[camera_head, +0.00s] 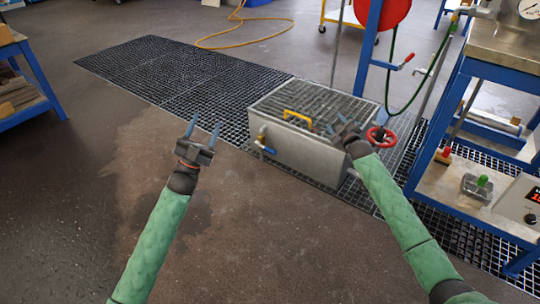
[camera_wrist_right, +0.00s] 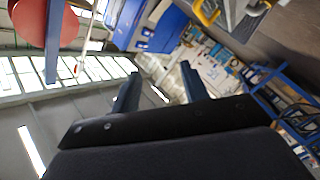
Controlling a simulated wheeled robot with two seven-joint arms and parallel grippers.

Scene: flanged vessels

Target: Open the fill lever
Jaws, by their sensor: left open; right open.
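A grey metal tank (camera_head: 300,150) with a grated top stands on the floor grating. A small brass valve with a blue lever (camera_head: 266,149) is on its left side, and a red handwheel (camera_head: 381,137) is at its right. I cannot tell which part is the fill lever. My left gripper (camera_head: 204,129) is open and empty, left of the tank and apart from the blue lever. My right gripper (camera_head: 336,125) is open and appears in front of the tank's right end, hiding part of it. In the right wrist view, its fingers (camera_wrist_right: 160,90) are apart with nothing between them.
A yellow handle (camera_head: 297,118) is on the tank top. A red reel (camera_head: 383,12) on a blue post stands behind, with a green hose (camera_head: 388,90). A blue-framed bench (camera_head: 450,100) blocks the right. Open floor (camera_head: 90,190) lies left; a yellow hose (camera_head: 225,45) lies behind.

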